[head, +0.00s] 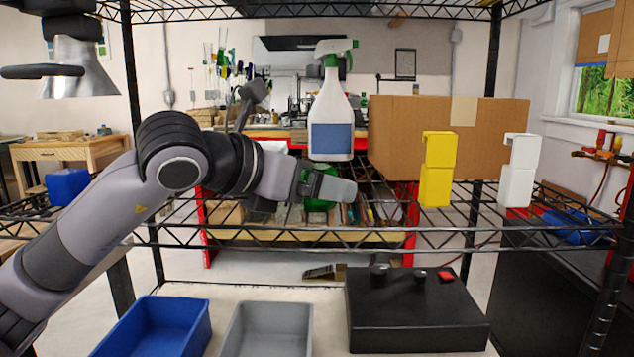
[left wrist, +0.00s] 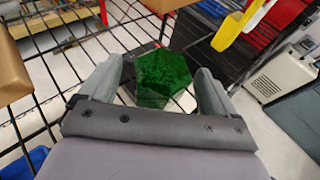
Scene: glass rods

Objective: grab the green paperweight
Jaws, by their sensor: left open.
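The green paperweight (left wrist: 165,79) is a faceted, translucent green piece. In the left wrist view it sits between the two fingers of my left gripper (left wrist: 160,90), which is open, with a finger on either side. I cannot tell whether a finger touches it. In the head view the paperweight (head: 318,190) shows only in part, behind the fingers of my left gripper (head: 328,186), at the wire shelf. My right gripper is in neither view.
A spray bottle (head: 331,115) stands just behind my left gripper. Below are a blue bin (head: 150,330), a grey bin (head: 268,330) and a black box (head: 415,315).

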